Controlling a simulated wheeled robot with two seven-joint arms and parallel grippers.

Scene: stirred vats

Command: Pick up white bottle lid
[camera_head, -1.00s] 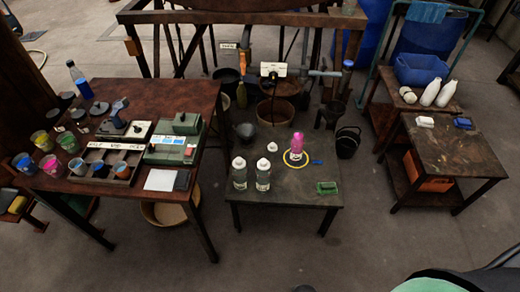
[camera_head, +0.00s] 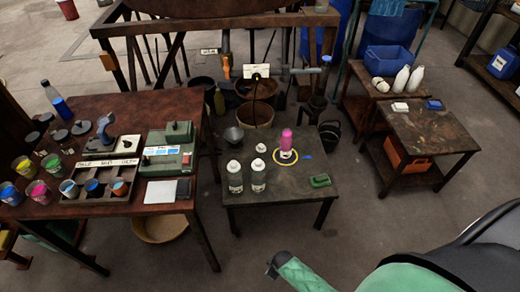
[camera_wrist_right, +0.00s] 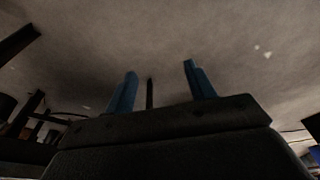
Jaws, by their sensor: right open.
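A small white lid (camera_head: 261,148) lies on the low dark table (camera_head: 290,193), behind two clear bottles with white caps, the left bottle (camera_head: 235,179) and the right bottle (camera_head: 258,178). A pink bottle (camera_head: 286,142) stands to its right inside a yellow ring (camera_head: 296,157). In the right wrist view my right gripper (camera_wrist_right: 160,86) is open and empty, its two blue fingers apart over bare grey floor. The lid is not in that view. My left gripper is not in view.
A green block (camera_head: 320,181) sits at the table's right corner. A brown worktable (camera_head: 120,211) with cups and devices stands at the left. A side table (camera_head: 425,130) stands at the right. Green and black parts fill the lower right.

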